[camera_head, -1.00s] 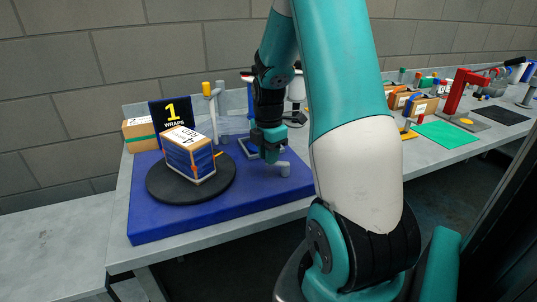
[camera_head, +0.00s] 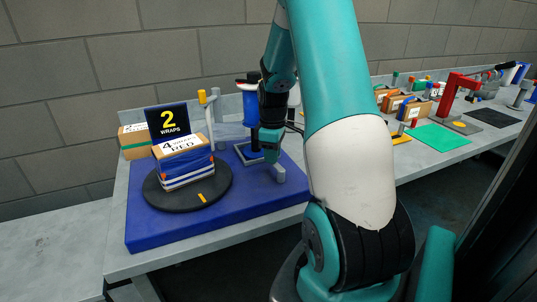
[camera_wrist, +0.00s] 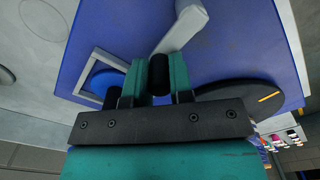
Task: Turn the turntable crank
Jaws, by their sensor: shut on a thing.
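The black turntable disc (camera_head: 168,203) lies on a blue base (camera_head: 150,236) and carries a box (camera_head: 186,165) wrapped in blue, with a white label on top. A yellow mark (camera_head: 201,198) sits on the disc's front right; the disc also shows in the wrist view (camera_wrist: 235,92). The grey crank (camera_head: 279,175) is on the base right of the disc. In the wrist view, the crank arm (camera_wrist: 182,32) leads to a black handle (camera_wrist: 159,74). My gripper (camera_head: 269,150) is shut on this handle, one finger on each side (camera_wrist: 157,82). The handle is hidden in the head view.
A sign (camera_head: 168,122) behind the box reads "2 WRAPS". A blue film roll (camera_head: 249,110) and a post with a yellow top (camera_head: 202,97) stand behind the crank. Another box (camera_head: 134,141) stands at left. A green mat (camera_head: 443,138) and a red press-like device (camera_head: 452,94) lie further right.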

